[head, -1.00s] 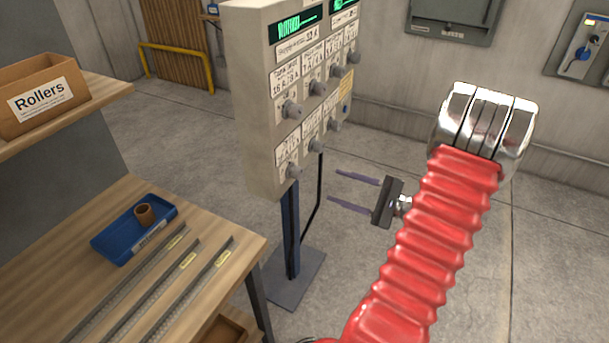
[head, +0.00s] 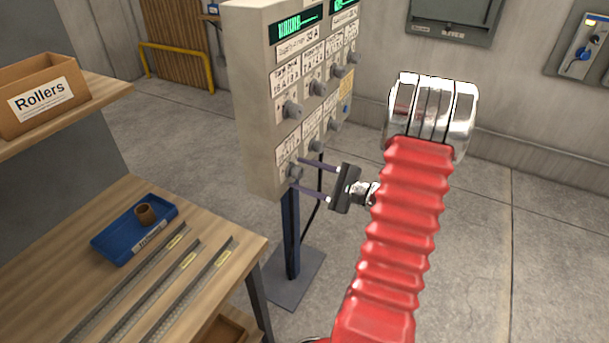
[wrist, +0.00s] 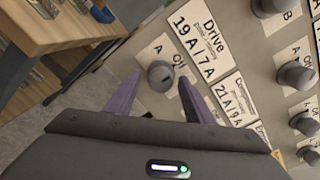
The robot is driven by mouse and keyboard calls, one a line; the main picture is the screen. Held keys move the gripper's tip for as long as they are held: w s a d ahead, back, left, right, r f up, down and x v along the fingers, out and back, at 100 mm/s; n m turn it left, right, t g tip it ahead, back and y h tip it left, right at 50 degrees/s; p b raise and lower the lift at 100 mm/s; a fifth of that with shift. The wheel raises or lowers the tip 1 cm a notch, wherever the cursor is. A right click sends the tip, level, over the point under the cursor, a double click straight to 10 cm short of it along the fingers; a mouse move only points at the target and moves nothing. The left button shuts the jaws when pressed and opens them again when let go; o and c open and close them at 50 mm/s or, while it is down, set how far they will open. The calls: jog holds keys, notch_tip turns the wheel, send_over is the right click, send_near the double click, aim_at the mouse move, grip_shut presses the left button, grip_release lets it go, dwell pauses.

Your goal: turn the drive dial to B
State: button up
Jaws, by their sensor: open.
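The drive dial (wrist: 160,74) is a small round grey knob between my fingers in the wrist view. A and Off are printed beside it, and the Drive label (wrist: 200,38) is at its upper right. A dark mark shows on the knob's face, but I cannot tell surely which setting it points to. B beside this dial is not visible. In the head view the dial (head: 295,172) is the lower left knob on the beige panel (head: 262,160). My gripper (head: 297,173) is open, its two purple fingers on either side of the knob, apparently not clamped.
Several similar knobs sit close by on the panel, including one directly above (head: 292,110). The panel stands on a dark post (head: 290,235). A wooden bench (head: 60,240) with a blue tray (head: 115,240) and metal strips is at the left. Floor at the right is clear.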

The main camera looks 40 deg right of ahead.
jog(key=shift+c, duration=0.3)
jog(key=c, duration=1)
jog(key=shift+m, duration=0.3)
jog(key=m, duration=0.3)
jog(key=shift+a+f+m, duration=0.1)
jog(key=shift+m, duration=2.6)
jog(key=o, duration=1.1)
jog(key=shift+c, duration=0.2)
